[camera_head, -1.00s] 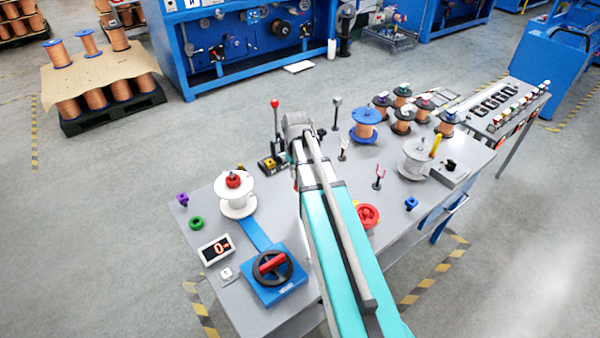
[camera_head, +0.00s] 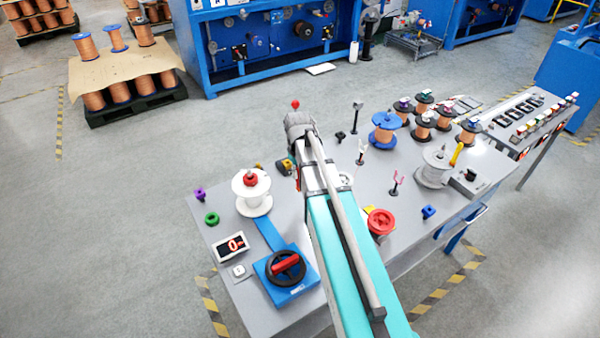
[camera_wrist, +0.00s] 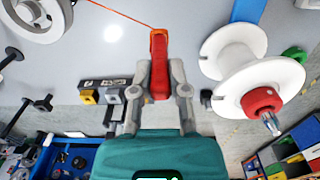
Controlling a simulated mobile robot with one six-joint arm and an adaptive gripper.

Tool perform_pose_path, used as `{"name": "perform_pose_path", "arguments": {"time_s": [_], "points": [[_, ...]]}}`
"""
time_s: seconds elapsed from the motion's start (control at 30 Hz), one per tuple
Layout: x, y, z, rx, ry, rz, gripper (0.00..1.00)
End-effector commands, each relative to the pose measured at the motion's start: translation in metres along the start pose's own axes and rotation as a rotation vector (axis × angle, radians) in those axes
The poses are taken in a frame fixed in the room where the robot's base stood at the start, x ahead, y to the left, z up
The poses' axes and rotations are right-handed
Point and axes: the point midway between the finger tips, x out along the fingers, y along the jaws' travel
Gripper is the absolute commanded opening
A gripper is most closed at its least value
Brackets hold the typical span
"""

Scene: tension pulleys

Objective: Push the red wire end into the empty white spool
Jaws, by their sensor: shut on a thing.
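My gripper (camera_wrist: 159,84) is shut on the red wire end (camera_wrist: 159,68) in the wrist view. A thin orange wire runs from its tip to the upper left. The empty white spool (camera_wrist: 236,52) with a red knob (camera_wrist: 262,101) on its hub is to the right of the gripper, apart from the wire end. In the head view the white spool (camera_head: 253,203) stands at the left of the table, left of my arm. My arm hides the gripper and wire end there.
A blue box with a black handwheel (camera_head: 286,268) stands in front of the spool. A display (camera_head: 232,247), a green ring (camera_head: 212,218) and a purple piece (camera_head: 199,194) lie to its left. A red pulley (camera_head: 381,222) and wire guides (camera_head: 396,182) are right of my arm.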

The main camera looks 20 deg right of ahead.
Motion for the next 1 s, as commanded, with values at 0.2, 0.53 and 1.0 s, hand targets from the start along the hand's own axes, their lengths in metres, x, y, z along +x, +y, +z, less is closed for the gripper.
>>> {"name": "perform_pose_path", "arguments": {"time_s": [0.2, 0.53, 1.0], "points": [[0.0, -0.001, -0.001, -0.001, 0.001, -0.001, 0.0], [0.0, -0.015, -0.014, -0.001, 0.0, -0.001, 0.0], [0.0, -0.039, -0.036, -0.001, 0.0, -0.001, 0.0]]}}
